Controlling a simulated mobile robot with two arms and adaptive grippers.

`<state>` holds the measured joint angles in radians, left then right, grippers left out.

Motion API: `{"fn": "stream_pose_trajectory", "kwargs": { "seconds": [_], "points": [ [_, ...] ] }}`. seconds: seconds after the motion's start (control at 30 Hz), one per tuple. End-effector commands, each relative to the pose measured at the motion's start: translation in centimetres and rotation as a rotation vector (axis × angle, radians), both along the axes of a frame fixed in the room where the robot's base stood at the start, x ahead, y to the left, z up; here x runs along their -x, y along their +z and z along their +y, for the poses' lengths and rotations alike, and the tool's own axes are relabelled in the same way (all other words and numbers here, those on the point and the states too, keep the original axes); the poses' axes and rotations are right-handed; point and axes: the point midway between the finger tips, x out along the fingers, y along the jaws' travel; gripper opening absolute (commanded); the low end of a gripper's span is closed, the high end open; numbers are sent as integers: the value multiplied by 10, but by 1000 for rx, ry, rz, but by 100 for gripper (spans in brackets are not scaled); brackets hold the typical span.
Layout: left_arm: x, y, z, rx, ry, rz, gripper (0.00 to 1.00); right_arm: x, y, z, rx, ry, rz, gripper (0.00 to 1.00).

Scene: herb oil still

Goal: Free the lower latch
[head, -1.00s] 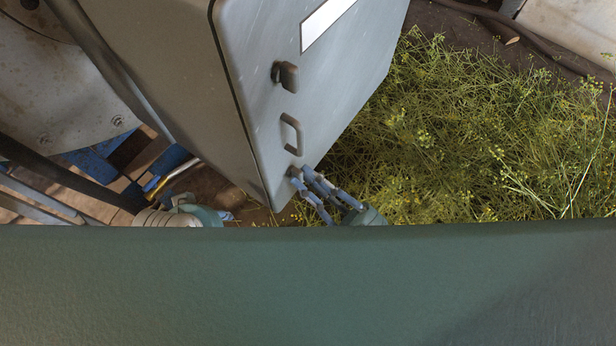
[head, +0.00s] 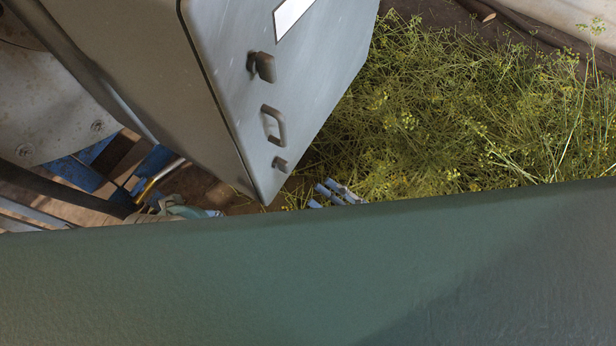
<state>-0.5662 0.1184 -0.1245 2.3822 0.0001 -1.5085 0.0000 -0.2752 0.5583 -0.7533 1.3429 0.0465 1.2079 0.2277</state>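A heap of cut green herbs (head: 450,120) lies right of the cabinet. Blue slats (head: 75,172) and a brass-coloured pipe (head: 160,178) are at the left. A dark hose (head: 530,38) and a pale sack-like shape (head: 575,15) are at the upper right.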

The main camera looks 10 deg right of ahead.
Motion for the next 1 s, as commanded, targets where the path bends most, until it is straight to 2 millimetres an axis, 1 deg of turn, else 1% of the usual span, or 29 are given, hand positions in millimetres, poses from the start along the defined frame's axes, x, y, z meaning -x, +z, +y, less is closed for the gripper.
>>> {"fn": "stream_pose_trajectory", "kwargs": {
  "seconds": [0.03, 0.1, 0.3, 0.87, 0.93, 1.0],
  "points": [
    [0, 0, 0, 0, 0, -1, 37, 5, -4, -7, 3, 0, 2, 37],
    [0, 0, 0, 0, 0, -1, 37, 10, -8, -14, 2, 0, 2, 37],
    [0, 0, 0, 0, 1, -1, 37, 18, -12, -23, -1, 0, 0, 37],
    [-1, 0, 0, 0, 1, -1, 37, 18, -12, -23, -1, 0, -1, 37],
    [-1, 0, 0, 0, 1, -1, 37, 15, -13, -21, 5, -6, 5, 37],
    [-1, 0, 0, 0, 1, -1, 37, 7, -15, -15, 25, -24, 21, 37]
  ]
}}
